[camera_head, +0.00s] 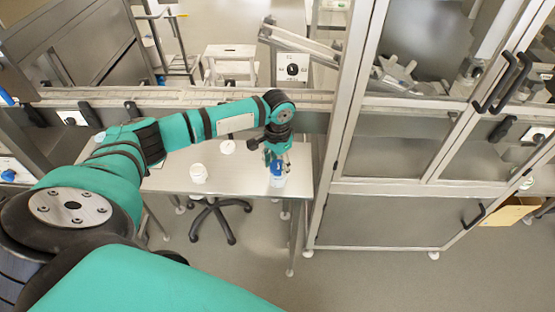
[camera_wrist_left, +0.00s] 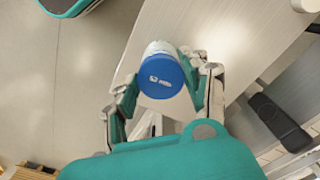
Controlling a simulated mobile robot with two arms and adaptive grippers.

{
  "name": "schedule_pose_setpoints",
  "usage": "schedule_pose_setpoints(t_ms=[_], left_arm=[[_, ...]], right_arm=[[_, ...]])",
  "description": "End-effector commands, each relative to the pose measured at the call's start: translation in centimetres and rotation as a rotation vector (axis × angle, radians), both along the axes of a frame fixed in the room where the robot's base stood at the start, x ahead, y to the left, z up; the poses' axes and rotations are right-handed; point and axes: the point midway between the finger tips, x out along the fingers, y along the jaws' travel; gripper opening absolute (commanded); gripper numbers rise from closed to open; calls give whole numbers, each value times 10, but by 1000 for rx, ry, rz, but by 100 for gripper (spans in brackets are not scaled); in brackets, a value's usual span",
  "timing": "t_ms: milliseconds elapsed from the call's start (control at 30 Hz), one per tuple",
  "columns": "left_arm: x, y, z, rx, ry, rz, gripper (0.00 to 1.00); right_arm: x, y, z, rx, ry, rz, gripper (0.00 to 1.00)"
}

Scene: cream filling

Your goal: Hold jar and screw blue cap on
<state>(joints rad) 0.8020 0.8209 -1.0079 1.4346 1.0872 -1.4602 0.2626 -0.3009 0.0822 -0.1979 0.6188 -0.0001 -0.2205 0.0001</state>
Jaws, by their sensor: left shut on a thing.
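A white jar (camera_head: 277,182) with a blue cap (camera_head: 277,169) on top stands near the right end of the steel table (camera_head: 240,181). My left gripper (camera_head: 276,157) reaches down over it from above. In the left wrist view, the blue cap (camera_wrist_left: 161,76) faces the camera with the white jar (camera_wrist_left: 160,47) behind it. The left gripper (camera_wrist_left: 158,82) has a finger on either side and is shut on the blue cap. Whether the cap's thread is fully seated cannot be told. My right gripper is not in view.
Another white jar (camera_head: 198,174) stands to the left on the table, with a small white round item (camera_head: 227,147) behind it. A conveyor rail (camera_head: 180,97) runs along the back. A glass-doored steel cabinet (camera_head: 400,210) stands close on the right.

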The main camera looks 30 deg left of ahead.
Motion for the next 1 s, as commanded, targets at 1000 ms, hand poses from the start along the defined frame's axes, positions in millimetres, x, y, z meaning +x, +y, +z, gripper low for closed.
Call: schedule_pose_setpoints(t_ms=[1000], left_arm=[[-1, -1, -4, 0, 1, -1, 33]], right_arm=[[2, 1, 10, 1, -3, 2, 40]])
